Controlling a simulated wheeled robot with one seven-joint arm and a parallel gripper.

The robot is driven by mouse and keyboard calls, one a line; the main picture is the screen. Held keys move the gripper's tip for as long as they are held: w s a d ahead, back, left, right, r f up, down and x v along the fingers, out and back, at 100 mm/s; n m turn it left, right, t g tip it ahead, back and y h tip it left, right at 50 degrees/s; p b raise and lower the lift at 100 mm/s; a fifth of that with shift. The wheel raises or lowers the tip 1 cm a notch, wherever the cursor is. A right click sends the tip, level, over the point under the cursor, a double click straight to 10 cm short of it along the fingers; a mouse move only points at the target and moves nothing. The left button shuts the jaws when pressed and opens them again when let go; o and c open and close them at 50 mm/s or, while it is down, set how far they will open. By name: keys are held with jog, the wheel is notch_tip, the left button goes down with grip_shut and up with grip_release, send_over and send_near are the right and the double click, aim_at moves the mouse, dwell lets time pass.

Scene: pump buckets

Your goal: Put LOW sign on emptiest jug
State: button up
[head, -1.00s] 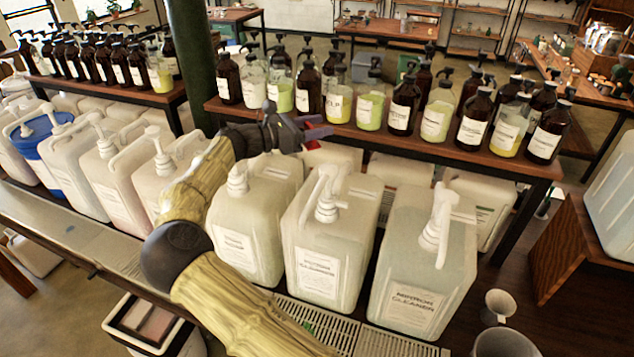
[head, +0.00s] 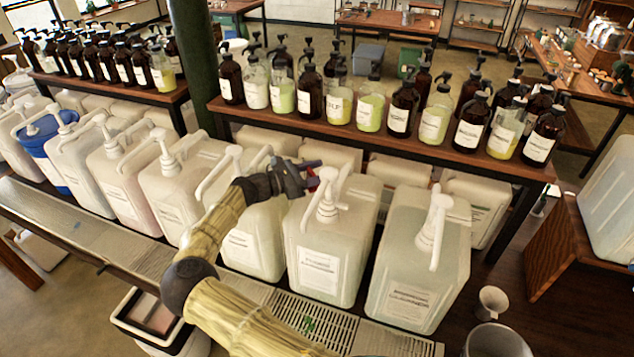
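Several whitish jugs with white pump tops stand in a row. The near ones are the right jug (head: 408,275), the middle jug (head: 310,262) and the jug partly behind my arm (head: 255,245). Their walls look cloudy, and I cannot clearly read the liquid levels. My gripper (head: 314,175) is just above the middle jug's left top, close to its pump (head: 328,195); I cannot tell whether they touch. Red shows at the gripper's tip, but I cannot tell if it is a sign or part of the gripper. I cannot make out a LOW sign.
A wooden shelf (head: 370,145) with amber and clear pump bottles runs behind the jugs. A green post (head: 190,70) stands left of it. A grey bucket (head: 497,342) is at lower right.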

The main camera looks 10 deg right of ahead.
jog(key=shift+f+p, duration=0.9)
jog(key=shift+f, duration=1.2)
jog(key=o, duration=0.9)
jog(key=shift+f, duration=0.1)
jog(key=shift+o, duration=0.2)
jog(key=shift+a, duration=0.3)
jog(key=s+a+b, duration=0.2)
jog(key=a+b, duration=0.3)
jog(key=a, duration=0.6)
jog(key=shift+s, duration=0.2)
